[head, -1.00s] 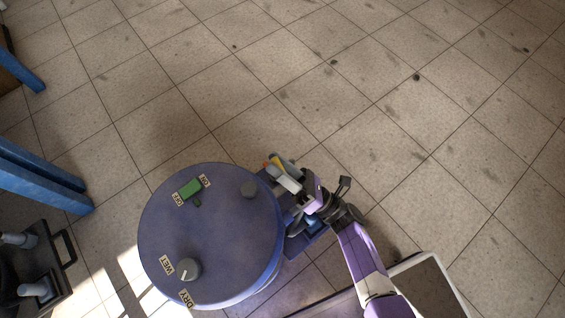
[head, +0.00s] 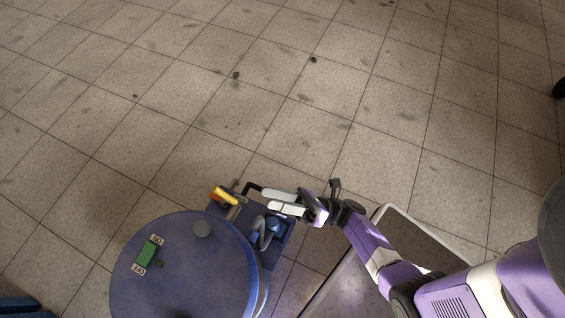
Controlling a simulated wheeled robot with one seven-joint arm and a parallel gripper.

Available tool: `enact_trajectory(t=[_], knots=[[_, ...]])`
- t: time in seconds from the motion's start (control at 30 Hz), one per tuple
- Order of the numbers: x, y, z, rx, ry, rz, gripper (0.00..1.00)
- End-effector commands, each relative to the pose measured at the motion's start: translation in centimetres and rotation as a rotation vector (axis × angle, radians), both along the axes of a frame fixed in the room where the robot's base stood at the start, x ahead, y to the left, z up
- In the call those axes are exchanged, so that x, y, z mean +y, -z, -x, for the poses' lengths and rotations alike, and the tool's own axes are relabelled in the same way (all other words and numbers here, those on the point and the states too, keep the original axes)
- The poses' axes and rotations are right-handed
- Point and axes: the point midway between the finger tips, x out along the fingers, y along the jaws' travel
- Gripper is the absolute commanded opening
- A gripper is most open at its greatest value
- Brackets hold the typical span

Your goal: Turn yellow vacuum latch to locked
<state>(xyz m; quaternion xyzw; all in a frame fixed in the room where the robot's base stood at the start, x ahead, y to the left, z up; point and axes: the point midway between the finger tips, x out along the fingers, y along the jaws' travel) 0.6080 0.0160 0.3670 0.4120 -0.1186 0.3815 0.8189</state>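The yellow latch (head: 223,195) is a short bar with an orange end. It sits at the far corner of the dark side platform (head: 281,241) of the round blue vacuum (head: 188,275) in the head view. Lock markings are too small to read. My gripper (head: 268,200) is right of the latch, over or beside the platform, with its two pale fingers pointing left toward it. A narrow gap shows between the fingers, and they look open and empty. They are apart from the latch in the picture.
A black bent bar (head: 252,188) stands between latch and fingertips. A blue curved fitting (head: 268,230) is on the platform. Tiled floor beyond is clear.

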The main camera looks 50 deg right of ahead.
Motion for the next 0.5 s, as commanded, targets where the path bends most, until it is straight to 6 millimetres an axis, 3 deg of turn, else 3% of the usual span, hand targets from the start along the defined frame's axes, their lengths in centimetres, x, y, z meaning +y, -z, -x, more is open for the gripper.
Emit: enact_trajectory(t=[0.2, 0.47, 0.5], knots=[[-0.99, 0.03, 1.32, 0.001, 0.000, -0.001, 0.39], [-1.06, 0.03, 1.41, 0.001, 0.000, -0.001, 0.39], [-1.07, 0.03, 1.41, 0.001, 0.000, -0.001, 0.35]])
